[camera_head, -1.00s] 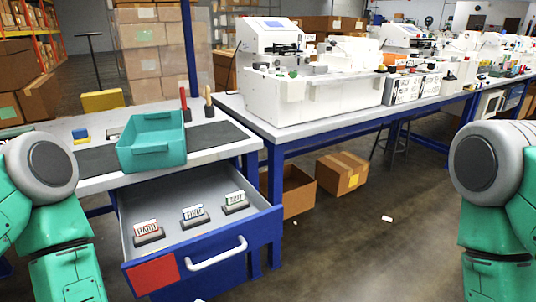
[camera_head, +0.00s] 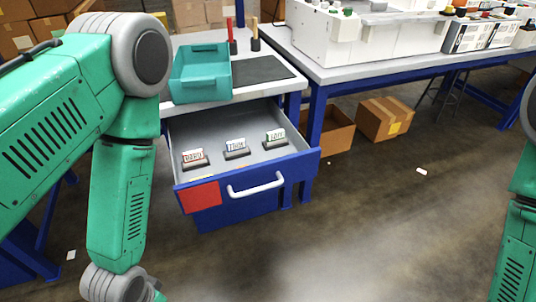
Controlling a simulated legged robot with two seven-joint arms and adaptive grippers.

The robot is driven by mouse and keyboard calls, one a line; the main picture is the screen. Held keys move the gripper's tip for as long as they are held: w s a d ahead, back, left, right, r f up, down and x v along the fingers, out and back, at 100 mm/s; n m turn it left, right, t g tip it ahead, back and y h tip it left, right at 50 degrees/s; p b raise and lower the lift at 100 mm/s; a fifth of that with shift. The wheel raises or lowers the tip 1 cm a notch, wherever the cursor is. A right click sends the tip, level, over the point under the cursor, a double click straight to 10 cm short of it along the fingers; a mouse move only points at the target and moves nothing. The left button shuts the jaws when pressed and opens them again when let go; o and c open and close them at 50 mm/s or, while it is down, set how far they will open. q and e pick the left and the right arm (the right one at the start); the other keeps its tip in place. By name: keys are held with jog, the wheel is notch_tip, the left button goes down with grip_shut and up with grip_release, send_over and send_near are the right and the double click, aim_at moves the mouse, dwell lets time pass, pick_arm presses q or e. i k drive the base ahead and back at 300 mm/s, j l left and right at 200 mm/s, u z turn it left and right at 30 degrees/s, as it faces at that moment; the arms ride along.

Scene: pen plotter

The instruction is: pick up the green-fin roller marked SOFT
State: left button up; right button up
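The green-fin roller (camera_head: 275,138) lies at the right of three small marked blocks in the open drawer. Its fin is white with green on it, on a dark base. Its lettering is too small to read surely. A red-marked block (camera_head: 194,158) that seems to read HARD and a blue-marked block (camera_head: 236,149) sit to its left. The open drawer (camera_head: 207,187) is blue with a white handle and a red patch on its front. My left arm hangs in front of the bench's left side, and its gripper is below the picture. My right gripper is also out of view.
A teal bin (camera_head: 203,79) stands on the bench above the drawer, beside red- and wooden-handled tools (camera_head: 255,37). Cardboard boxes (camera_head: 384,119) sit on the floor beneath the white-machine bench (camera_head: 383,66). Floor in front of the drawer is clear.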

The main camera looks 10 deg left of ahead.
aim_at(276, 138)
jog(key=i+l, duration=0.15)
jog(key=l, duration=0.25)
jog(key=i+l+z, duration=0.1)
jog(key=l, duration=0.35)
jog(key=i+l+z, duration=0.1)
jog(key=i+l, duration=0.35)
jog(key=l, duration=0.3)
jog(key=i+l+z, duration=0.1)
jog(key=l, duration=0.3)
jog(key=i+l, duration=0.25)
jog(key=l+u, duration=0.15)
jog(key=u, duration=2.15)
